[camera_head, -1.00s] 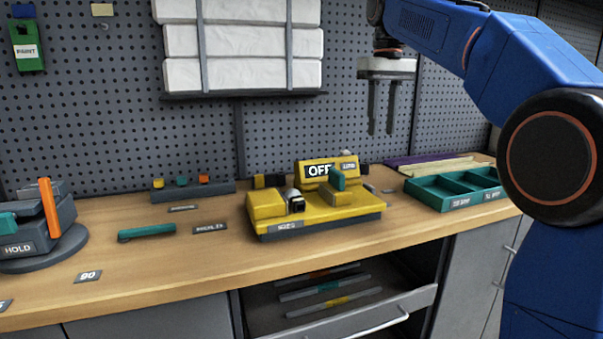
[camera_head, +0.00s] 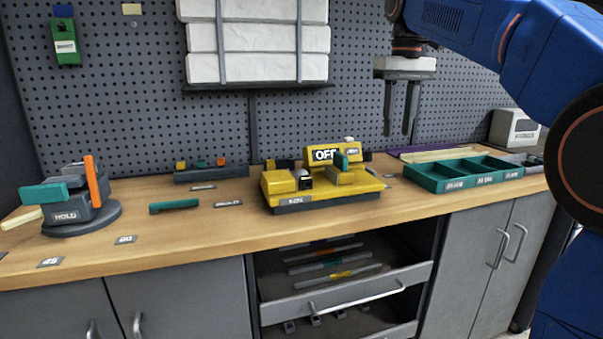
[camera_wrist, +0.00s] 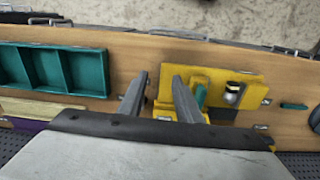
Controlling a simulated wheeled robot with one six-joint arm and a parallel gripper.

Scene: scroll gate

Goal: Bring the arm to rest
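My gripper (camera_head: 401,133) hangs from my blue arm at the right of the head view, fingers pointing down in front of the pegboard. Its two fingers are apart with nothing between them. In the wrist view my gripper (camera_wrist: 158,80) also shows two separated, empty fingers above the bench. The yellow machine (camera_head: 325,191), marked OFF, sits on the bench below and left of the gripper in the head view. It also shows in the wrist view (camera_wrist: 245,85), partly behind one finger.
A green compartment tray (camera_head: 465,175) lies right of the yellow machine. A grey HOLD fixture (camera_head: 80,212) with an orange lever stands at the left. A drawer (camera_head: 345,292) below the bench is open. White packs (camera_head: 257,37) hang on the pegboard. The space around the gripper looks clear.

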